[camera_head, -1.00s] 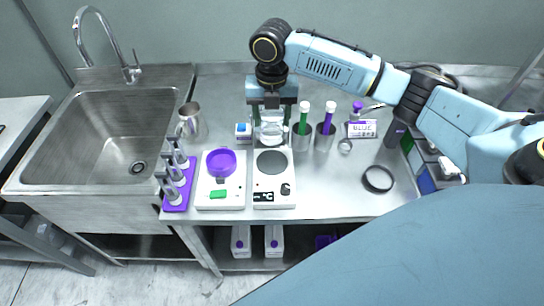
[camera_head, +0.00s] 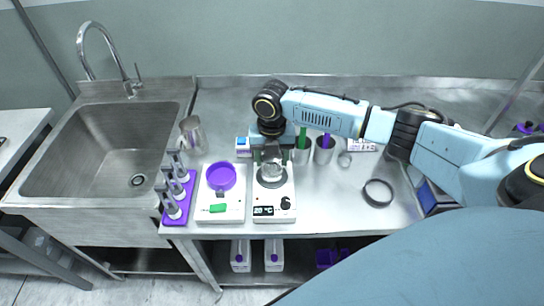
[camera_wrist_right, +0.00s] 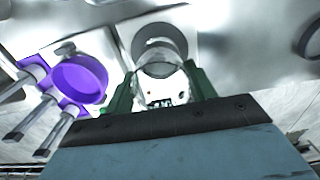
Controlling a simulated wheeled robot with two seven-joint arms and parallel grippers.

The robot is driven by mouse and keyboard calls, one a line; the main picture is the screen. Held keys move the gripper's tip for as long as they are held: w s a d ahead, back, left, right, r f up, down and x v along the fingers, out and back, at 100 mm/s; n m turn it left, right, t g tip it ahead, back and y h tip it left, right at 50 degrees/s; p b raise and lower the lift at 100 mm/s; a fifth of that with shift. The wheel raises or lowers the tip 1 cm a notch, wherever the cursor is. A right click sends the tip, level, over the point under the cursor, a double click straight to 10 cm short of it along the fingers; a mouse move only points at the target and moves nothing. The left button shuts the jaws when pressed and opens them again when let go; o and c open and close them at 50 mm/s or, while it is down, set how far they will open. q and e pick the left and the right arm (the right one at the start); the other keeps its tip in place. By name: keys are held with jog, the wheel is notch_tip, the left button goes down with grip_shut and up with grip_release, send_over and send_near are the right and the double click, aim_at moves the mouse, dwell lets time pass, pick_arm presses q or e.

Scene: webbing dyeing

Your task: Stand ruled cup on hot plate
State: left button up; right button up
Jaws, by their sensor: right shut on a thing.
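The ruled cup is a clear glass beaker (camera_head: 271,174). My right gripper (camera_head: 271,158) is shut on it, with one green finger on each side. The cup is over the dark round heating disc of the white hot plate (camera_head: 273,200). I cannot tell whether its base touches the disc. In the right wrist view the cup (camera_wrist_right: 158,68) is between the fingers of the gripper (camera_wrist_right: 160,88), with the grey disc of the hot plate (camera_wrist_right: 157,32) behind it. Any ruling on the glass is too small to read. My left gripper is out of view.
A scale (camera_head: 230,212) with a purple dish (camera_head: 221,177) stands left of the hot plate. A purple rack (camera_head: 178,205) and a metal jug (camera_head: 192,134) are further left, by the sink (camera_head: 110,150). Metal cups (camera_head: 324,150) stand behind right. A black ring (camera_head: 378,192) lies right.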

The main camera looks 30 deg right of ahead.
jog(key=o, duration=1.1)
jog(key=shift+f, duration=0.1)
jog(key=shift+c, duration=0.2)
notch_tip(320, 180, up, 12)
jog(key=shift+r, duration=0.2)
